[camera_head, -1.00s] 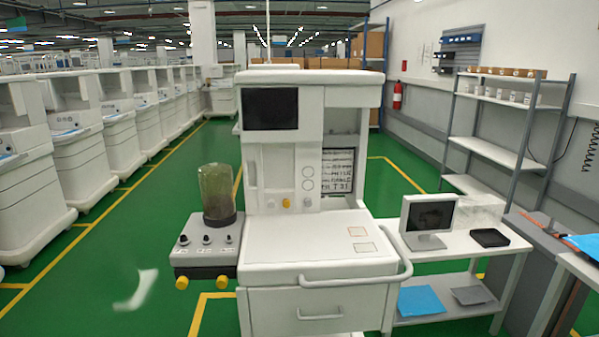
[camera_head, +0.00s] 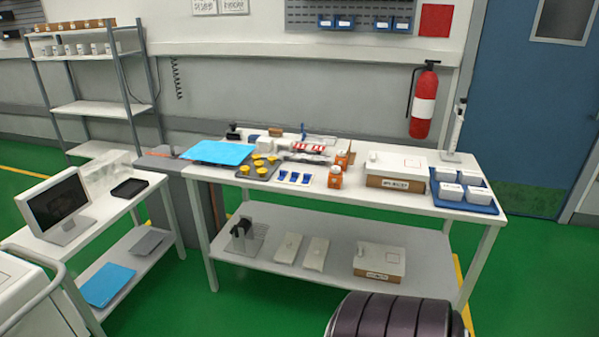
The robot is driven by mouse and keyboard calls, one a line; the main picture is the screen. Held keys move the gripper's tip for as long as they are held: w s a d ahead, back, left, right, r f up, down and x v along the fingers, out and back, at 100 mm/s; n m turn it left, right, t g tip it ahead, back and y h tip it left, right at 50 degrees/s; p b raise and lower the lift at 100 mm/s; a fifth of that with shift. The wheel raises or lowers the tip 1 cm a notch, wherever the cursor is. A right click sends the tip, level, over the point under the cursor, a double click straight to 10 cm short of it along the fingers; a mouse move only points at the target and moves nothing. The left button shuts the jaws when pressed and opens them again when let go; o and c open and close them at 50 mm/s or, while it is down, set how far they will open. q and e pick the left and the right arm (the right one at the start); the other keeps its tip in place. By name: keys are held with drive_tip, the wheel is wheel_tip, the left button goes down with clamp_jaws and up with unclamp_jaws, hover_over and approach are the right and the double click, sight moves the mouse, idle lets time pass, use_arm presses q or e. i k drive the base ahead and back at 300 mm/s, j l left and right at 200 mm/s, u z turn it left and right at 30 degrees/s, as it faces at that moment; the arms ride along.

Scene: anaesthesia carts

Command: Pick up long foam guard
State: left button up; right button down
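I cannot pick out a long foam guard for certain in the head view. Small items lie close together on the white worktable (camera_head: 400,206), among them a red-and-white striped piece (camera_head: 308,147) near the back middle; they are too small to tell clearly. Neither of my grippers is in view.
The table also holds a blue sheet (camera_head: 218,152), orange bottles (camera_head: 335,177), a white box (camera_head: 396,163) and a blue tray (camera_head: 462,206). A side table with a monitor (camera_head: 57,206) stands left.

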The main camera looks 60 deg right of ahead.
sight(287, 252)
drive_tip(key=z, duration=2.05)
